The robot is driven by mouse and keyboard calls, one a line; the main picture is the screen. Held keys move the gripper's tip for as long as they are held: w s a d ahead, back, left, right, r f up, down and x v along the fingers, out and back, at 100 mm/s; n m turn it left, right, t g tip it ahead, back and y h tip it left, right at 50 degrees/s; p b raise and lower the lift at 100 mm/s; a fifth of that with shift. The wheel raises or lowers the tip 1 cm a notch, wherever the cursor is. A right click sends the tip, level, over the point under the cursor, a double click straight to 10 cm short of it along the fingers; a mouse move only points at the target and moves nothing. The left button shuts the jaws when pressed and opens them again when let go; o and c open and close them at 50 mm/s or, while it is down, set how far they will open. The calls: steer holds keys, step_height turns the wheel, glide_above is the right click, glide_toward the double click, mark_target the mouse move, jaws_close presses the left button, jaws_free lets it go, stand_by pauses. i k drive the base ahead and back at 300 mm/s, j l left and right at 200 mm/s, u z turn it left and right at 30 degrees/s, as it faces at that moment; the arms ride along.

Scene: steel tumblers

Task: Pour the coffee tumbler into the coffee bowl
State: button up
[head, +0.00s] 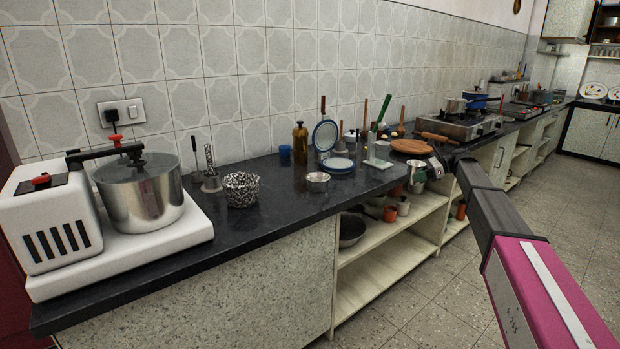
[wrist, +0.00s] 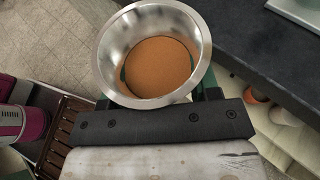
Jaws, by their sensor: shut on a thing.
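A steel tumbler (wrist: 113,50) with brown coffee in it fills the top middle of the wrist view. My gripper (head: 432,163) is shut on this tumbler, which also shows in the head view (head: 418,178). The tumbler looks about upright and is held off the counter, by its front edge. A small steel bowl (head: 317,186) stands on the counter to the left of my gripper. A black-and-white speckled bowl (head: 241,192) stands further left. I cannot tell which of the two is the coffee bowl; the inside of each is hard to see.
Behind the bowls stand a brown bottle (head: 300,144), a blue cup (head: 285,154) and stacked plates (head: 337,164). A round wooden board (head: 410,146) lies near my gripper. A wet grinder (head: 145,195) fills the left end. The dark counter (head: 275,214) is bare along its front.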

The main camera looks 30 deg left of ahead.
mark_target(318, 182)
steer(key=k+j, duration=0.1)
steer(key=j, duration=0.3)
steer(key=k+j, duration=0.1)
steer(key=j, duration=0.3)
steer(key=k+j, duration=0.15)
steer(key=j, duration=0.25)
